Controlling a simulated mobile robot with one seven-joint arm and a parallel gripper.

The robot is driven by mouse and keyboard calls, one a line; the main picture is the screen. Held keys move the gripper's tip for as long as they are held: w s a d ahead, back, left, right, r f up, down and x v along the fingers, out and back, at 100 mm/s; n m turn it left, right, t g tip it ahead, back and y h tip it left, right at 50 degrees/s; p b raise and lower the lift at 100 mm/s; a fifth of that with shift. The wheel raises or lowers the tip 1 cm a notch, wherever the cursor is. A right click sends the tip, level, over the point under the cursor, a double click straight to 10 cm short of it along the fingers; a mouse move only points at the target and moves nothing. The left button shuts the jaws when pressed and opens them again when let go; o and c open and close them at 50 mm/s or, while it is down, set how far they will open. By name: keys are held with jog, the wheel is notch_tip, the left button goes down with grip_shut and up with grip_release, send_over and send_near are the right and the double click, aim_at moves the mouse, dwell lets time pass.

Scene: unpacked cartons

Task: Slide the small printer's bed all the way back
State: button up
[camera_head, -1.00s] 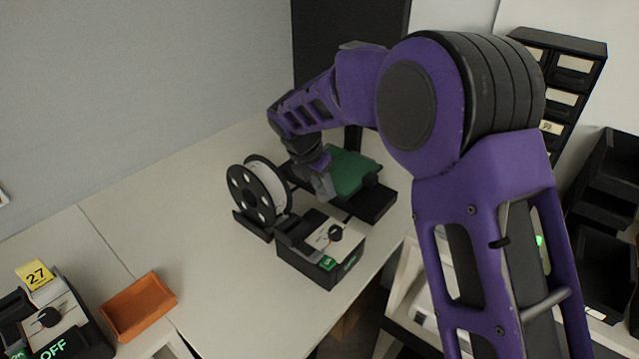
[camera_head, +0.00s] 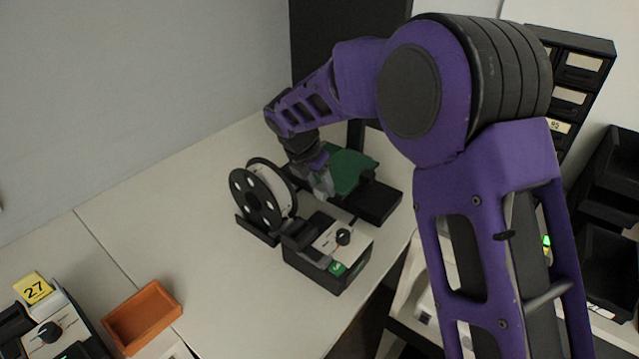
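The small printer stands on the table at the middle of the head view, with a black base (camera_head: 378,203) and a green bed (camera_head: 352,170). My gripper (camera_head: 323,190) points down at the bed's front left edge, beside the spool. Its fingers are small and partly hidden, and I cannot tell whether they touch the bed or are open or shut. The bed sits toward the back of the base, with bare black base showing in front of it. My purple arm hides part of the printer's back.
A filament spool (camera_head: 257,197) on a holder stands left of the printer. A control box with a black knob (camera_head: 343,237) is in front. An orange tray (camera_head: 143,316) and another box with a yellow 27 tag (camera_head: 33,288) are at lower left. Black drawers (camera_head: 580,75) stand at right.

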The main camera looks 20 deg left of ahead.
jog(key=shift+o, duration=0.7)
jog(key=p+v, duration=0.1)
jog(key=v, duration=1.6)
jog(key=shift+r, duration=0.25)
jog(key=shift+a, duration=0.1)
jog(key=w+f+m+b, duration=0.2)
jog(key=f+m, duration=0.3)
jog(key=m, duration=0.7)
jog(key=w+d+f+m+b, duration=0.1)
jog(key=f+m+b, duration=0.3)
jog(key=m, duration=0.8)
jog(key=w+d+f+m+b, duration=0.1)
jog(key=w+f+m+b, duration=0.2)
jog(key=f+m, duration=0.4)
jog(key=shift+w+d+f+m+b, duration=0.1)
jog(key=shift+m+b, duration=0.2)
jog(key=shift+m, duration=0.95)
jog(key=shift+w+m+b, duration=0.15)
jog(key=shift+m+b, duration=0.1)
jog(key=shift+m, duration=1)
